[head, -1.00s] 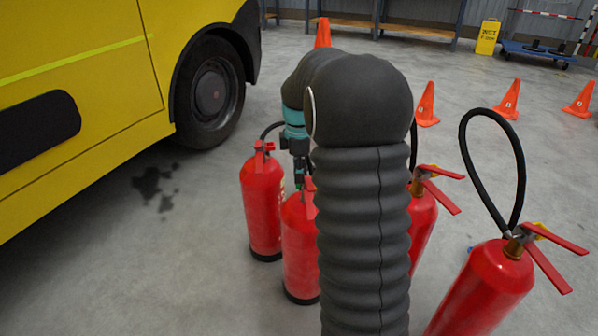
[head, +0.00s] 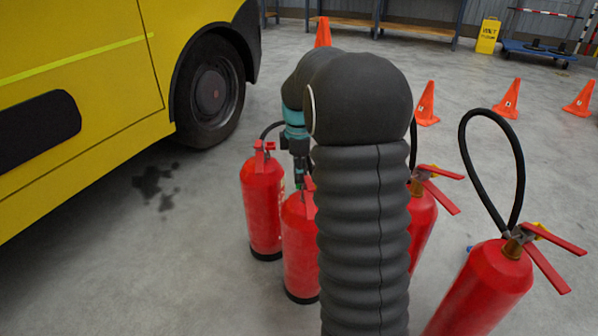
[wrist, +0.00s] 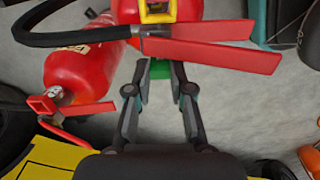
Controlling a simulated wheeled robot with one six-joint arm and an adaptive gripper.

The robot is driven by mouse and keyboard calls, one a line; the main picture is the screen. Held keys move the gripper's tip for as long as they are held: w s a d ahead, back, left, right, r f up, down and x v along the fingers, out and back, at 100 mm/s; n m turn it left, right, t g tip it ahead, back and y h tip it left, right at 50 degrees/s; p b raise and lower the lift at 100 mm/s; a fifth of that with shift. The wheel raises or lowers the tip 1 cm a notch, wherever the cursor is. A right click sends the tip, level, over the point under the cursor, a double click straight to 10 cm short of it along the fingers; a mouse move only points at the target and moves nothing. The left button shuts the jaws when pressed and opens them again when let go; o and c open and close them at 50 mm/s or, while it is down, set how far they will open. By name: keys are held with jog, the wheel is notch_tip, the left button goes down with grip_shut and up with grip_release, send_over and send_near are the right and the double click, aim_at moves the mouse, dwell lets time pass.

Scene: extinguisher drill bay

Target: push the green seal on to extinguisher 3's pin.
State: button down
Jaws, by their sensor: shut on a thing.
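The green seal (wrist: 161,67) shows as a small green piece between my fingertips in the wrist view. My gripper (wrist: 161,72) is shut on it, just below the red levers (wrist: 210,47) of an extinguisher in the wrist view. A yellow part (wrist: 158,10) sits at that extinguisher's head. The pin itself I cannot make out. In the head view my gripper (head: 301,178) is at the top of the second extinguisher from the left (head: 299,240), partly hidden by my arm. I cannot read any extinguisher number.
Extinguishers stand close on both sides: one at the left (head: 263,205), one half hidden behind my arm (head: 424,222), one at the right (head: 485,288) with a looped hose. A yellow vehicle (head: 80,85) is at the left. Orange cones (head: 426,104) stand behind on open floor.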

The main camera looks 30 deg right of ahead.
dwell(0.8)
jog(key=c, duration=1)
grip_release()
jog(key=shift+o, duration=0.2)
jog(key=shift+r, duration=0.1)
notch_tip(320, 180, up, 12)
